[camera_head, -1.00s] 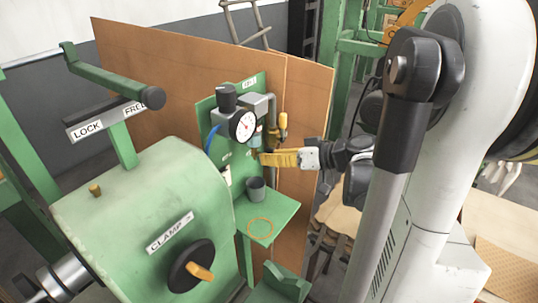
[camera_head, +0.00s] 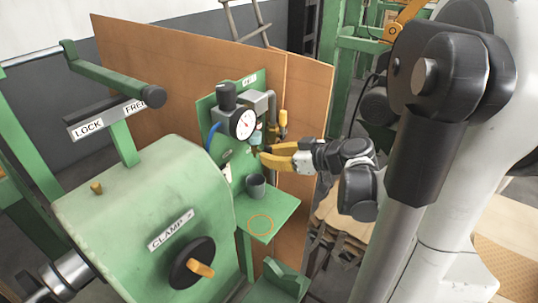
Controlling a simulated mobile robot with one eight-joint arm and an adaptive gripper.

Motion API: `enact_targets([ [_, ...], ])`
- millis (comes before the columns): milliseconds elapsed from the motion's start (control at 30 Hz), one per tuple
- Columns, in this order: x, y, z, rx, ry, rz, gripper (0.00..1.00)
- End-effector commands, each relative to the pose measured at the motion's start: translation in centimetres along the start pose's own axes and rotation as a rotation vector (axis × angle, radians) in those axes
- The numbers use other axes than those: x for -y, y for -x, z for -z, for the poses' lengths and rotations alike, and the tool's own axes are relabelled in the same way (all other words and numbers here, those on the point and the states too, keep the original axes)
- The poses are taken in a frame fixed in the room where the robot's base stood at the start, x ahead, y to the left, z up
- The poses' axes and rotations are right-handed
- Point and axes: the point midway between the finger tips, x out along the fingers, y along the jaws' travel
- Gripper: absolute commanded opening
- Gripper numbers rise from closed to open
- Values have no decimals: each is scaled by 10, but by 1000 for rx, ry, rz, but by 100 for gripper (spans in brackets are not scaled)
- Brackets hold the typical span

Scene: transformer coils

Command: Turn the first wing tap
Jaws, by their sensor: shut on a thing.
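A green upright panel (camera_head: 207,108) carries a round white pressure gauge (camera_head: 243,124), a dark knob (camera_head: 226,95) and small fittings below the gauge. My gripper (camera_head: 264,157), with orange-yellow fingers, reaches in from the right to the fittings below and right of the gauge. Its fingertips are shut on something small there. The fingers hide most of it, so I cannot make out the wing tap's shape or angle. A second tap with a yellow handle (camera_head: 283,118) sits on the pipe behind, above my fingers.
A green machine housing (camera_head: 110,225) with a clamp handwheel (camera_head: 191,264) fills the left foreground. A brown board (camera_head: 310,110) stands behind.

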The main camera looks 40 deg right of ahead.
Motion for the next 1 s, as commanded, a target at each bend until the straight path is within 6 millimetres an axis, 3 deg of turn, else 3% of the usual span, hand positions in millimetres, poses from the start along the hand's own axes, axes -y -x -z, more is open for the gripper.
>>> enact_targets([
  [167, 0, 0, 1, -2, -1, 0, 0],
  [200, 0, 0, 1, -2, -1, 0, 22],
  [233, 0, 0, 1, -2, -1, 0, 32],
  [267, 0, 0, 1, -2, -1, 0, 33],
  [533, 0, 1, 0, -1, -1, 0, 33],
  [667, -1, 10, 0, 0, -2, -2, 33],
  [1000, -1, 83, 0, 0, -3, -5, 33],
])
